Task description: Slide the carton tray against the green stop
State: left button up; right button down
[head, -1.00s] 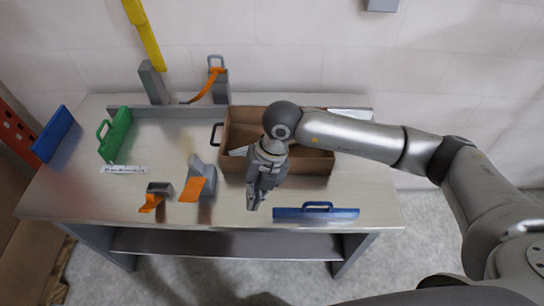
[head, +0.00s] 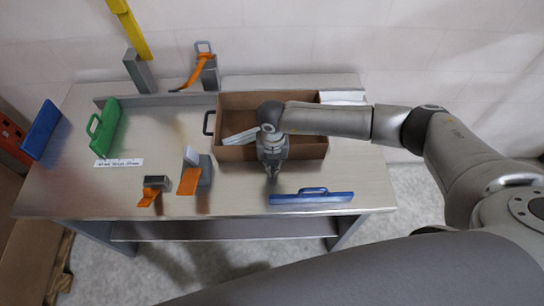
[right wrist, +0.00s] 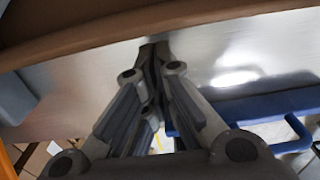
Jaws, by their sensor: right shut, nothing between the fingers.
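The carton tray (head: 308,150) is an open brown box at the table's back centre-right, with a dark handle on its left side and a pale flat piece inside. The green stop (head: 104,128) stands far to its left, with bare table between them. My right gripper (head: 272,173) is shut and empty, pointing down just in front of the tray's front wall. In the right wrist view its closed fingertips (right wrist: 152,48) lie close to the brown tray edge (right wrist: 110,33); I cannot tell whether they touch it. My left gripper is out of view.
A blue handled bar (head: 311,198) lies at the table's front edge, right of my gripper. Grey blocks with orange flaps (head: 190,180) stand front left. A blue piece (head: 40,130) is at the left end. A grey rail (head: 165,99) runs along the back.

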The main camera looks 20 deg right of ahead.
jog(key=shift+w+d, duration=0.1)
jog(key=shift+w, duration=0.25)
jog(key=shift+w+d, duration=0.1)
jog(key=shift+w, duration=0.4)
jog(key=shift+w+d+f+b, duration=0.2)
jog(key=shift+w+b, duration=0.3)
jog(key=shift+w, duration=0.1)
jog(key=shift+w+d+b, duration=0.25)
jog(key=shift+w+b, duration=0.45)
jog(key=shift+w, duration=0.1)
jog(key=shift+w+r, duration=0.1)
jog(key=shift+w, duration=0.05)
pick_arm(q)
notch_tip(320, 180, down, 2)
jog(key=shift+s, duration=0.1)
